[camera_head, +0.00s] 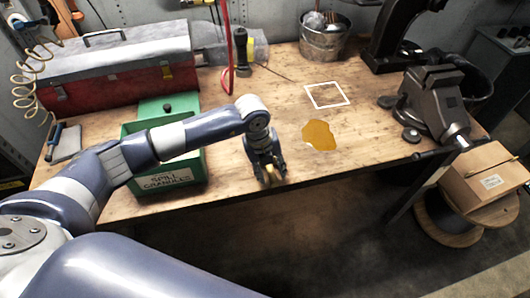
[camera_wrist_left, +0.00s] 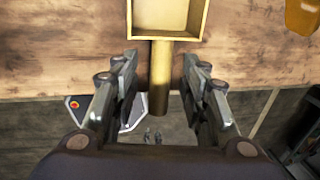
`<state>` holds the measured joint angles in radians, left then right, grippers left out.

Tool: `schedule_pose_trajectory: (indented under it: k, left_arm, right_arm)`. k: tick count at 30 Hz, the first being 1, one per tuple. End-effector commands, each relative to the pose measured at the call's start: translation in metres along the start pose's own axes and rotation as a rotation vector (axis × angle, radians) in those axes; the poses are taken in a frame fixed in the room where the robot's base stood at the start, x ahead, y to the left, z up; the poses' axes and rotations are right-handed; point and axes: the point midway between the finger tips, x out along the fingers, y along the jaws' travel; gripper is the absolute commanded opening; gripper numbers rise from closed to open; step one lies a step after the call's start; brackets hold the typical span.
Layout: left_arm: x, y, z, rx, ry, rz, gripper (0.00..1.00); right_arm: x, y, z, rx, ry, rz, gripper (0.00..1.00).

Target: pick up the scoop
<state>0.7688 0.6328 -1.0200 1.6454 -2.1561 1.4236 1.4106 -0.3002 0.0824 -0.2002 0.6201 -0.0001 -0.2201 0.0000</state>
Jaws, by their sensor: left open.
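The scoop (camera_wrist_left: 160,60) is brass-coloured, with a square pan at the top of the left wrist view and a handle pointing down towards me. Its handle lies between the two fingers of my left gripper (camera_wrist_left: 159,84), with a gap on each side. The gripper is open and holds nothing. In the head view my left gripper (camera_head: 269,177) points down at the bench's front edge, and it hides most of the scoop; a small yellowish bit shows at its fingers. My right gripper is not in view.
The wooden workbench (camera_head: 228,113) carries a green "spill granules" box (camera_head: 165,180) left of the gripper. An amber puddle (camera_head: 319,136) and a white square outline (camera_head: 345,98) lie to the right. A vise (camera_head: 435,98), red toolbox (camera_head: 120,88) and metal bucket (camera_head: 323,42) stand around.

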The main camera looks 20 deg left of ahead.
Motion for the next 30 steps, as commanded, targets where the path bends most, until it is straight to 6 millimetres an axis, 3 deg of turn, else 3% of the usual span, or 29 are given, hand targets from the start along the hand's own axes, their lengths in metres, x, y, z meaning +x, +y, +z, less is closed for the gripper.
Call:
schedule_pose_trajectory:
  k: [7,12,24,30]
  left_arm:
    - [0.002,0.000,0.000,0.000,-0.001,-0.001,0.39]
    - [0.002,0.000,0.000,0.000,-0.001,-0.002,0.00]
    - [0.000,-0.001,0.001,0.000,-0.002,-0.003,0.00]
    - [-0.014,-0.004,0.002,0.001,-0.005,-0.006,0.00]
  right_arm:
    - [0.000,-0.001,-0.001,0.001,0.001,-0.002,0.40]
    - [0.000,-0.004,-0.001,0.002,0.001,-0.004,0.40]
    - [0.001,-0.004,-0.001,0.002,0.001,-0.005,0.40]
    - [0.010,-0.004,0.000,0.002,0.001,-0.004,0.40]
